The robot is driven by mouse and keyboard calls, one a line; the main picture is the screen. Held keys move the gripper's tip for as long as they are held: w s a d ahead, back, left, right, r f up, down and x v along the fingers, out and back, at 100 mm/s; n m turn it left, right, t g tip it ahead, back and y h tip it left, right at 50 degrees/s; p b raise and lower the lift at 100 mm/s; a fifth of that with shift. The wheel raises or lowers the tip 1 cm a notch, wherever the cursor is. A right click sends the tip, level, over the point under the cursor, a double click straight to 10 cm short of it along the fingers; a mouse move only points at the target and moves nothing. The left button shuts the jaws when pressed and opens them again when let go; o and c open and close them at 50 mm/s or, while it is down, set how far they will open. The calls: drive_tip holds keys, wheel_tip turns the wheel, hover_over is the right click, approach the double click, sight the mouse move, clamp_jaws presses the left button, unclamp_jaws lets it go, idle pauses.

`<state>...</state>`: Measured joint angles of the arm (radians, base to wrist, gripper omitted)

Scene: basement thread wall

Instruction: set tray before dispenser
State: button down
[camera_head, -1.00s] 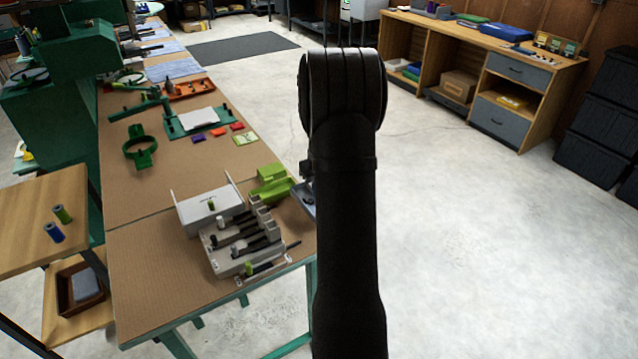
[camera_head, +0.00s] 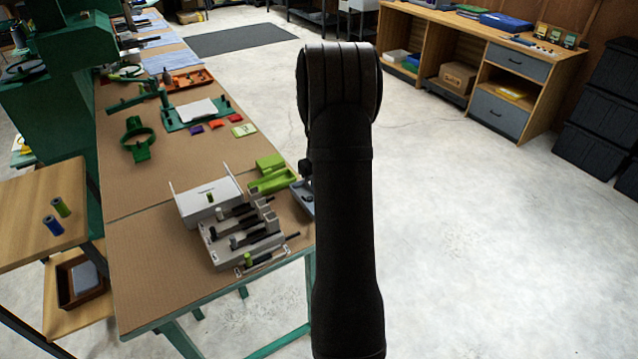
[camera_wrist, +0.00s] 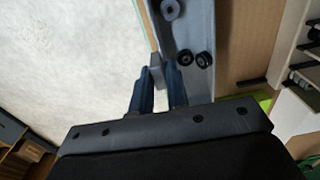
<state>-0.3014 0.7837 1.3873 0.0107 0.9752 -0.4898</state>
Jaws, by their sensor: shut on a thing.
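The tray (camera_head: 304,196) is blue-grey and sits at the right edge of the workbench, partly hidden behind my arm in the head view. In the wrist view the tray (camera_wrist: 200,25) is close, with several dark round pieces in it. My gripper (camera_wrist: 158,80) is shut on a grey tab at the tray's side. In the head view my arm hides the gripper. A white box with a slot and a green piece in it (camera_head: 210,197) stands left of the tray, behind a grey rack (camera_head: 240,240) with black rods. I cannot tell which unit is the dispenser.
A lime-green block and bin (camera_head: 270,175) stand just left of the tray. A green ring stand (camera_head: 136,142) and small coloured packets (camera_head: 217,126) lie farther back. Bare brown bench top (camera_head: 150,260) is free at the front left. Open floor lies to the right.

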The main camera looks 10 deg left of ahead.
drive_tip(key=shift+f, duration=0.7)
drive_tip(key=c, duration=1.3)
unclamp_jaws()
drive_tip(key=shift+r, duration=3.55)
